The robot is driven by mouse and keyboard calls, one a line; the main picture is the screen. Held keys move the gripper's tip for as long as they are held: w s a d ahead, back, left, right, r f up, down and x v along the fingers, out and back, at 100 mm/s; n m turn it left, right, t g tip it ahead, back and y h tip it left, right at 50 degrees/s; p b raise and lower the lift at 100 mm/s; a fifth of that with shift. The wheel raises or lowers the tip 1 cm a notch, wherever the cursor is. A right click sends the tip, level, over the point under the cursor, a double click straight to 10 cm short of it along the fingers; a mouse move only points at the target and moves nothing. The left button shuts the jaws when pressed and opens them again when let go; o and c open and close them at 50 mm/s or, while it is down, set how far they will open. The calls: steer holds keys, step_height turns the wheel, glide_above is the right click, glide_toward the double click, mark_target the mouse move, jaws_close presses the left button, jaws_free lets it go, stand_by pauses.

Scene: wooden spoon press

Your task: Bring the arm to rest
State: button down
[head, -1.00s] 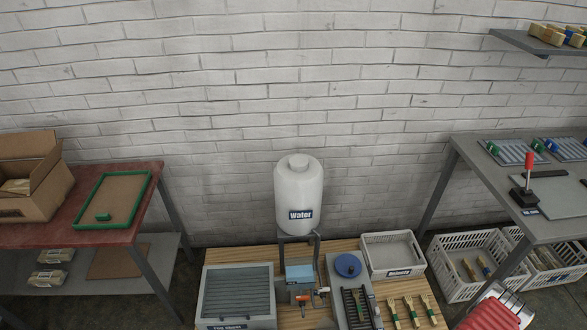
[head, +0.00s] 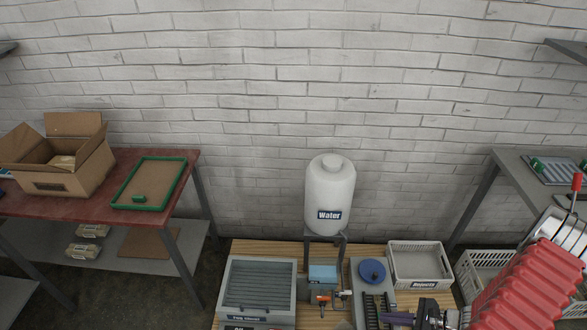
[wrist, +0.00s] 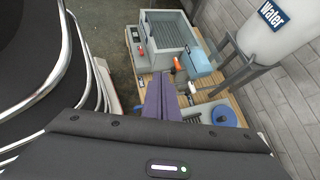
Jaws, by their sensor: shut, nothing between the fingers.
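My gripper (head: 392,318) is at the bottom edge of the head view, right of centre, over the front of the wooden table (head: 270,247). In the wrist view my gripper (wrist: 160,98) shows two purple fingers side by side, with no gap and nothing between them. The fingers point toward the grey slatted box (wrist: 165,35) and the blue block (wrist: 203,62), apart from both as far as I can tell. My arm's red ribbed cover fills the lower right of the head view. It hides part of the right side.
A blue round lid (head: 372,270) and a grey crate (head: 420,264) are close to my gripper. A red-topped bench (head: 100,205) is at left, a grey bench (head: 510,175) at right.

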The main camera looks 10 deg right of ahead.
steer(key=s+a+r+n+h, duration=0.1)
steer(key=a+r+n+h, duration=0.2)
steer(key=r, duration=1.3)
steer(key=s+a+r+n+h, duration=0.2)
steer(key=a+r+n, duration=0.8)
steer(key=r, duration=0.7)
steer(key=s+a+r+n+h, duration=0.2)
steer(key=a+r+n, duration=0.5)
steer(key=r, duration=1)
steer(key=n+h, duration=0.1)
steer(key=n, duration=0.2)
steer(key=shift+s+n+h, duration=0.15)
steer(key=shift+n+h, duration=0.25)
